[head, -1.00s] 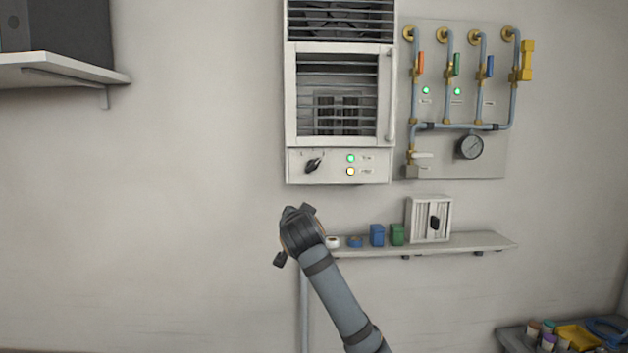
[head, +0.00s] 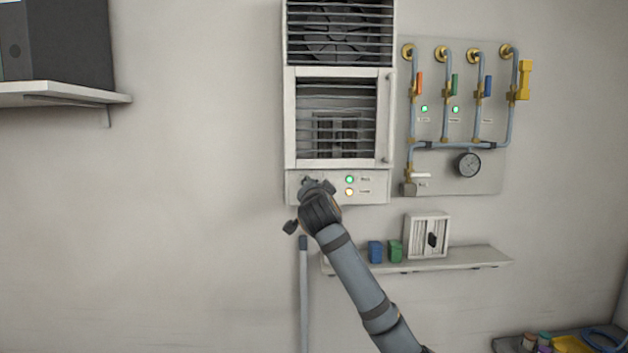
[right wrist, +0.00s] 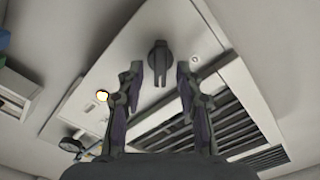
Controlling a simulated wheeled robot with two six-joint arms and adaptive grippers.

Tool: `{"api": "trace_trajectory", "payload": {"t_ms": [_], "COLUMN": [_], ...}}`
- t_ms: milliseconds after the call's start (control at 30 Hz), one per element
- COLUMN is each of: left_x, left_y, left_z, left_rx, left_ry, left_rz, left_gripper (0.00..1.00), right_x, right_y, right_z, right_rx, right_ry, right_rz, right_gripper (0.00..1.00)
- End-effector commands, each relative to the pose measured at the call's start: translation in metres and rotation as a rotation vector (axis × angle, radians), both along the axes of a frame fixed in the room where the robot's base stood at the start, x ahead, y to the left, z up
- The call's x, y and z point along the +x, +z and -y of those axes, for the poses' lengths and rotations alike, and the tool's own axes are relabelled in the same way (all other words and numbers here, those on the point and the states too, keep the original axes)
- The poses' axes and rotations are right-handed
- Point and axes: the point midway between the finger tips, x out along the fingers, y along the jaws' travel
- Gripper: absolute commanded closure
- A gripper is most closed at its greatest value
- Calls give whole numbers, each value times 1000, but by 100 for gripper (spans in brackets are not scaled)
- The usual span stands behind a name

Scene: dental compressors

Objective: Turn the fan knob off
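The fan unit's control panel (head: 373,190) is at the bottom of the white louvred housing in the head view. My right gripper (head: 318,187) is in front of its left part and largely covers the knob there. In the right wrist view the dark fan knob (right wrist: 158,55) stands on the pale panel, its bar pointing roughly along the gripper's axis. The two fingers of my right gripper (right wrist: 160,74) are apart, with the knob just beyond and between their tips. No contact shows. My left gripper is in neither view.
A green lamp (head: 349,179) and an amber lamp (head: 349,192) glow on the panel. A pipe board with a gauge (head: 467,165) is to the right. Below is a shelf (head: 460,258) with a small white box (head: 428,237) and blue and green blocks.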

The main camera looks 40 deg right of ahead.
Motion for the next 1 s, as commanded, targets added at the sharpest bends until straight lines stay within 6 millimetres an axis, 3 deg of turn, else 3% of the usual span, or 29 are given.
{"api": "trace_trajectory", "payload": {"t_ms": [333,600,1000], "left_x": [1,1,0], "left_y": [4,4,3], "left_z": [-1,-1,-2], "left_rx": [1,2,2], "left_ry": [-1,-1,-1], "left_rz": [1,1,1], "left_gripper": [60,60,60], "right_x": [6,6,6], "right_y": [-1,-1,-2], "right_z": [5,4,4], "right_rx": [0,0,-21], "right_ry": [1,1,1], "right_rz": [0,0,-20], "right_gripper": [64,99,100]}}
